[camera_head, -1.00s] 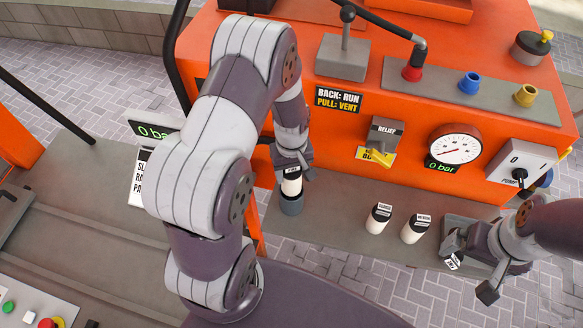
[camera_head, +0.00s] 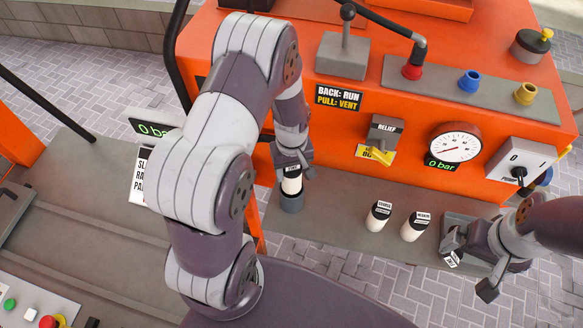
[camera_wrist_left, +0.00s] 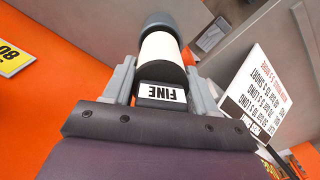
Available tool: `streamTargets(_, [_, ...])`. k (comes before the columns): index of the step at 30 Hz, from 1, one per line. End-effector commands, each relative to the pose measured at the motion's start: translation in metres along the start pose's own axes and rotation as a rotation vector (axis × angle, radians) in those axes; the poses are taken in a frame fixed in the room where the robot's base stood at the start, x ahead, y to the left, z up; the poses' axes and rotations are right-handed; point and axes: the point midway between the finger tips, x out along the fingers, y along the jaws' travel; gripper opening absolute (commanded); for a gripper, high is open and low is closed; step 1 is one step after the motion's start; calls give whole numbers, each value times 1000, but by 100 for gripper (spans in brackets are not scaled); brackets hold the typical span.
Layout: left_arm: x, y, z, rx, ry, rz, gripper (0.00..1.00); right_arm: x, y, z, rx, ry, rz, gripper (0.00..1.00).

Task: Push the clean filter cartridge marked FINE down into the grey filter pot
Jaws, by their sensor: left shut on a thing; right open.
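The FINE cartridge (camera_head: 291,185) is white with a dark cap and stands upright at the grey filter pot (camera_head: 291,203) on the shelf. My left gripper (camera_head: 292,168) is shut on its cap from above. In the left wrist view the cartridge (camera_wrist_left: 161,57) shows its FINE label between the fingers of the gripper (camera_wrist_left: 160,88), with the dark rim of the pot (camera_wrist_left: 160,20) around its far end. Much of the white body stands outside the pot. My right gripper (camera_head: 468,272) is open at the right end of the shelf.
Two other white cartridges with dark labelled caps, one (camera_head: 378,216) and another (camera_head: 415,227), stand on the grey shelf (camera_head: 335,232) to the right of the pot. The orange machine with its relief lever (camera_head: 381,155) and gauge (camera_head: 454,148) rises behind. A white sign (camera_wrist_left: 265,95) stands beside the pot.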

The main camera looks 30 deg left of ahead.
Motion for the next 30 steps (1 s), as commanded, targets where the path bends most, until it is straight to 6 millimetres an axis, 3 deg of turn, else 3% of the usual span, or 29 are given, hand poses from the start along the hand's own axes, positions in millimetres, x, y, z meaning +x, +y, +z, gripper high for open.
streamTargets(14, [1, 0, 0, 0, 0, 0, 0, 0, 0, 0, 0, 0, 0, 100])
streamTargets(30, [17, 0, 0, 0, -1, -1, 0, 11, 0, 1, 0, 0, 0, 100])
